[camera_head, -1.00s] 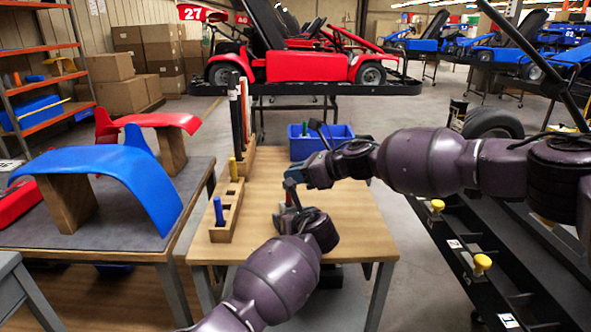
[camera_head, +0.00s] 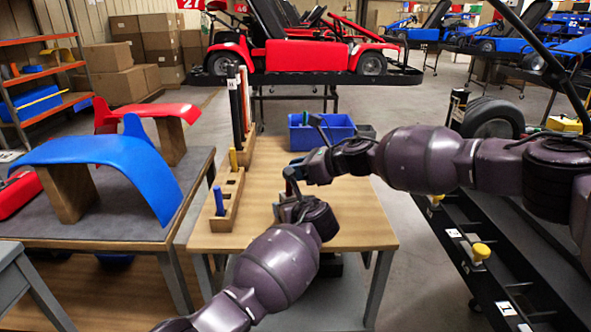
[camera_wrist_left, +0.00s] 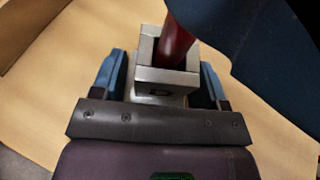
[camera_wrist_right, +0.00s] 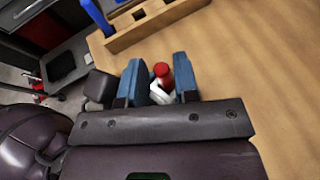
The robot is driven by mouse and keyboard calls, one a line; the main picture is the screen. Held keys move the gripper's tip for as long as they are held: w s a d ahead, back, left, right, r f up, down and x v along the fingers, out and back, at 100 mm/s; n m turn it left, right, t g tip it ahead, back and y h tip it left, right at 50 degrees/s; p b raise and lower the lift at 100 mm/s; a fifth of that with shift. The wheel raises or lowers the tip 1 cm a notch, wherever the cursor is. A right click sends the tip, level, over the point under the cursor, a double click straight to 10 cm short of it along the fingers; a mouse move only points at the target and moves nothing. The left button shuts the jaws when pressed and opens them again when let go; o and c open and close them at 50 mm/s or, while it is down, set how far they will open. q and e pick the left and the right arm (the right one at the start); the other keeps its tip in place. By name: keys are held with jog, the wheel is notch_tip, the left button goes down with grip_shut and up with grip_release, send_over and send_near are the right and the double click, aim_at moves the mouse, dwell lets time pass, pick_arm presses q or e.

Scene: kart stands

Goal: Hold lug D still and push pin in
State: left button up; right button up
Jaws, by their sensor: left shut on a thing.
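Lug D (camera_wrist_left: 160,84) is a grey metal block marked with a D, held between the blue fingers of my left gripper (camera_wrist_left: 160,80). The red pin (camera_wrist_left: 176,42) stands in the lug's opening, its upper end partly hidden by a dark blue part at upper right. My right gripper (camera_wrist_right: 159,75) is open, its blue fingers apart with a clear gap. The red pin top (camera_wrist_right: 162,72) and a pale part of the lug (camera_wrist_right: 160,92) show in that gap. In the head view both grippers meet over the table, and the pin is hidden there.
A blue bin (camera_head: 318,132) stands at the back. The table's front right is clear. A dark rack with yellow knobs (camera_head: 480,253) stands at right.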

jog(key=o, duration=0.3)
jog(key=shift+a, duration=0.1)
jog(key=shift+s, duration=0.15)
pick_arm(q)
jog(key=shift+a, duration=0.1)
pick_arm(e)
jog(key=v, duration=1.2)
jog(key=shift+w, duration=0.25)
pick_arm(q)
jog(key=o, duration=1.2)
jog(key=shift+c, duration=0.2)
